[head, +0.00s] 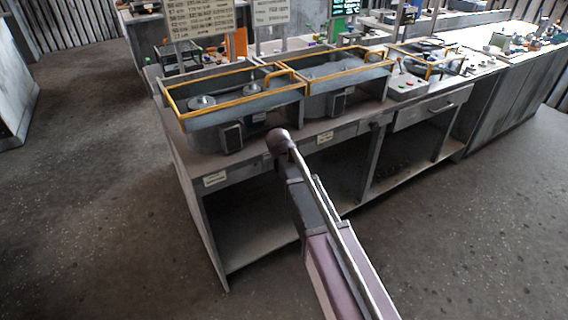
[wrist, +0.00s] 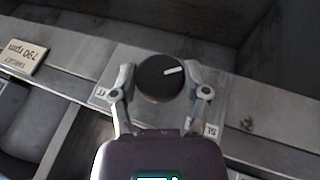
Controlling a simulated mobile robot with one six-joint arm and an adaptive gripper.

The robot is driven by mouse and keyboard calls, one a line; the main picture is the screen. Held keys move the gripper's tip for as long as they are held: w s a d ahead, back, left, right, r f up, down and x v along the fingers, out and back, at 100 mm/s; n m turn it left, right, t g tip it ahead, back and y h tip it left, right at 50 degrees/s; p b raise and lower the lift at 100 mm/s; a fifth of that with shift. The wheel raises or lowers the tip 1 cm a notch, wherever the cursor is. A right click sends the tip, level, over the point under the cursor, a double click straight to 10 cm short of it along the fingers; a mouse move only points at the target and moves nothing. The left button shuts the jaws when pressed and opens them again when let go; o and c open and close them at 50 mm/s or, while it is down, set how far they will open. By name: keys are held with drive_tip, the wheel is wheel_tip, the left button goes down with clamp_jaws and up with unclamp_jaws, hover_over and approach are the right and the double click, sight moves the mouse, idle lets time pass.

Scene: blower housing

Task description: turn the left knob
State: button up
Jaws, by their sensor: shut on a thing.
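A round black knob (wrist: 160,82) with a white pointer mark sits on the grey front panel in the wrist view. The pointer lies toward the picture's upper right side. My gripper (wrist: 159,76) has one finger on each side of the knob and is shut on it. In the head view my arm reaches the bench front below the left housing (head: 243,105), and it hides the knob and fingertips there.
An upside-down label reading "TARGET 790 rpm" (wrist: 22,57) is left of the knob in the wrist view. A second housing (head: 345,85) with a yellow rail stands to the right. The bench (head: 213,172) has open shelves below. Floor is clear in front.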

drive_tip(key=o, duration=1.1)
drive_tip(key=shift+o, duration=0.2)
drive_tip(key=shift+g+y+p, duration=0.3)
drive_tip(key=shift+g+y, duration=0.4)
drive_tip(key=shift+y, duration=0.1)
drive_tip(key=p+v, duration=1.3)
drive_tip(key=v, duration=0.1)
drive_tip(key=s+d+f+m+g+b, duration=0.1)
drive_tip(key=s+d+f+m+g, duration=0.1)
drive_tip(key=s+d, duration=0.7)
drive_tip(key=s+d+f+m+g+h+b, duration=0.1)
drive_tip(key=s+d+f+m+g+b, duration=0.1)
drive_tip(key=s+d+m, duration=0.3)
drive_tip(key=shift+s+d+f, duration=0.55)
drive_tip(key=shift+s+d, duration=1.45)
drive_tip(key=shift+d, duration=0.7)
